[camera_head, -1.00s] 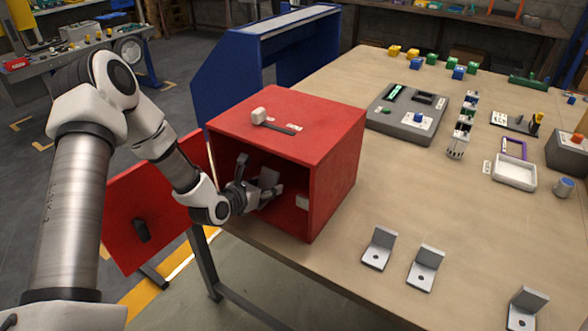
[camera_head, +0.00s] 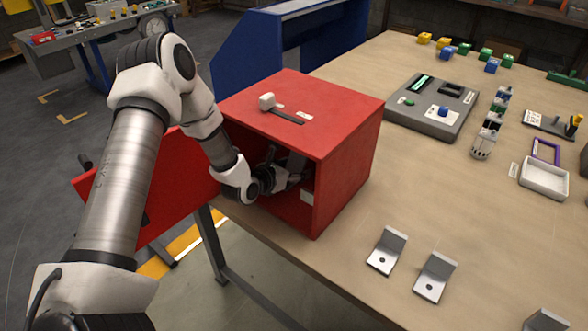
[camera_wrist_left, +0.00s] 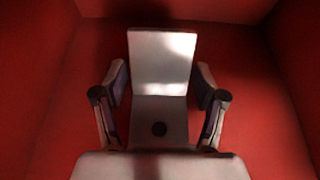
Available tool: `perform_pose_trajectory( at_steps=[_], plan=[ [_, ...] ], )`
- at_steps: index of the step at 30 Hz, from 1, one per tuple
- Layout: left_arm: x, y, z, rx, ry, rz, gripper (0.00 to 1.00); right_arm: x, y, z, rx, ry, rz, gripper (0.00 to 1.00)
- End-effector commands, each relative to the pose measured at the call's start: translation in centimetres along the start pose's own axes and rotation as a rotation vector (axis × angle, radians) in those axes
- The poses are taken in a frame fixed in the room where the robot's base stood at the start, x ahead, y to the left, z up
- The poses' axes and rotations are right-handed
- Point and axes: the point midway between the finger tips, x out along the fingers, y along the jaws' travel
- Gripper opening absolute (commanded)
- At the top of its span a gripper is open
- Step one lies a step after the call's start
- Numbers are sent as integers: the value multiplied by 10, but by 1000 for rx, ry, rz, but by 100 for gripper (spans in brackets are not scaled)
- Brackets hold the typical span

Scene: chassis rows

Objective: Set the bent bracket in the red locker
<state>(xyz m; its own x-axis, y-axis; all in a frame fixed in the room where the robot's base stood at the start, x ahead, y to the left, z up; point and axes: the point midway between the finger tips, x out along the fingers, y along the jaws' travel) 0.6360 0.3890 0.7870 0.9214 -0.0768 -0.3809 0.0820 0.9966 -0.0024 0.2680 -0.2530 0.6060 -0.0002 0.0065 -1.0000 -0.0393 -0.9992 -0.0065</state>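The red locker (camera_head: 345,165) stands open on the table's near left part. Its red door (camera_head: 175,185) is swung out to the left. My left gripper (camera_head: 287,176) is inside the locker. A grey bent bracket (camera_head: 297,161) is in the locker between its fingers. In the left wrist view the bracket (camera_wrist_left: 160,65) has one plate upright and a holed plate toward me. The left gripper's fingers (camera_wrist_left: 160,92) stand either side of it, with narrow gaps visible. The bracket's contact with the locker floor is hard to judge. My right gripper is not in view.
A white-headed mallet (camera_head: 268,102) lies on the locker's top. More bent brackets (camera_head: 387,251) stand on the table right of the locker. A grey panel box (camera_head: 430,108) and a white tray (camera_head: 543,179) are farther right. The table's middle is clear.

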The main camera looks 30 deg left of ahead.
Motion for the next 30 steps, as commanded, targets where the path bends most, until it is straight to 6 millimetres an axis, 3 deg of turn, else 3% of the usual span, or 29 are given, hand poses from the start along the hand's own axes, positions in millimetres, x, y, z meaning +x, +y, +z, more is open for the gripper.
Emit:
perform_pose_trajectory(
  at_steps=[12,14,24,30],
  plan=[
    [-6,1,3,-2,0,1,80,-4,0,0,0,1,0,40],
    [-16,1,3,-5,0,2,80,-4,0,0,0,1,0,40],
    [-100,1,6,-11,-2,2,80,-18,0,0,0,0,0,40],
    [-120,0,4,-4,-1,1,80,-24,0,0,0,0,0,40]
  ],
)
